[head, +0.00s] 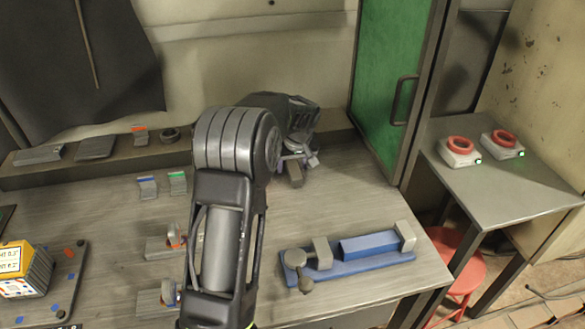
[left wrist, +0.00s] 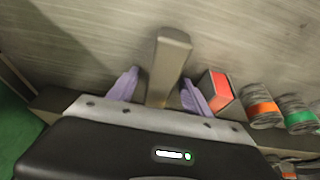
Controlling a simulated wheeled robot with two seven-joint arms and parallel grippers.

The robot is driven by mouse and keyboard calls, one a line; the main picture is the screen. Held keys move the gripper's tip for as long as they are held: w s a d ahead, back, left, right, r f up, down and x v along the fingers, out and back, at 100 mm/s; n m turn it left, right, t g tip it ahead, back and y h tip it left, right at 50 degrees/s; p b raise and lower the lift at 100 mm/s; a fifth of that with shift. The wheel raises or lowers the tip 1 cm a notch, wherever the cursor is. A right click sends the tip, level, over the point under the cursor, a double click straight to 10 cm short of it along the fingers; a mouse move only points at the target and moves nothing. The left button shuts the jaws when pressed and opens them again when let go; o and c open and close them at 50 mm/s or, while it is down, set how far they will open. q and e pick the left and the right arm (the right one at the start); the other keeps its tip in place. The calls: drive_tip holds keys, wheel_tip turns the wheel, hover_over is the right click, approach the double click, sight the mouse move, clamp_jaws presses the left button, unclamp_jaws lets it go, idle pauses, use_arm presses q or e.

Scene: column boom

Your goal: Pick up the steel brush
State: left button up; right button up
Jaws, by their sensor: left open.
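A plain grey-brown block-like bar, which looks like the steel brush's handle, stands out in the left wrist view (left wrist: 170,60); in the head view its end (head: 295,175) shows just below my left gripper (head: 301,157). No bristles can be made out. My left gripper is open; in the left wrist view its two purple fingers (left wrist: 160,88) stand on either side of the bar, with a visible gap on the left. The right finger is close to the bar; I cannot tell if it touches. The bar's lower end is hidden by the gripper body. My right gripper is not in view.
A red-faced box (left wrist: 218,88) and a wire spool with an orange band (left wrist: 261,111) sit close beside the right finger. A blue vise (head: 370,246) lies at the bench's front right. A green door (head: 385,85) stands right of the gripper. Bench between is clear.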

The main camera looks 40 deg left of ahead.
use_arm(q)
drive_tip(key=shift+c, duration=0.6)
clamp_jaws()
